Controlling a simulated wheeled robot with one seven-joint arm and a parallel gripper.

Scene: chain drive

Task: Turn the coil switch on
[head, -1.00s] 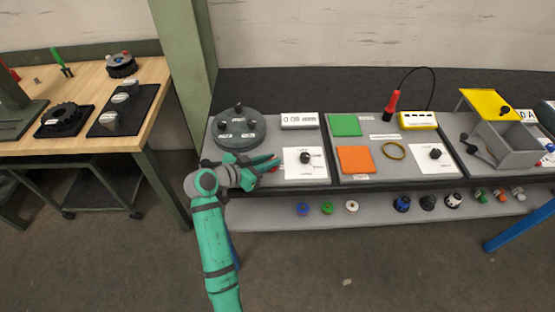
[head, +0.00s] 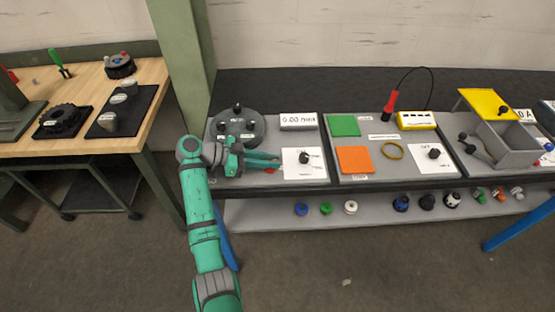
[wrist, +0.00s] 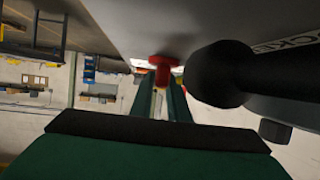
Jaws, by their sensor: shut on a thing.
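My gripper (head: 276,163) is at the front left of the grey bench panel, between the round grey disc unit (head: 238,125) and the left white switch plate (head: 315,170). It is shut on a small red flanged piece (wrist: 163,64), seen between the fingertips in the wrist view; a bit of red also shows beside the fingers in the head view (head: 270,171). The left plate carries a black knob (head: 304,158), and another white plate has a black knob (head: 434,154) further right. Their small labels are unreadable, so I cannot tell which is the coil switch.
A display (head: 298,121) reads about 0.00 mm. A black knob (wrist: 218,73) is close beside the fingers in the wrist view.

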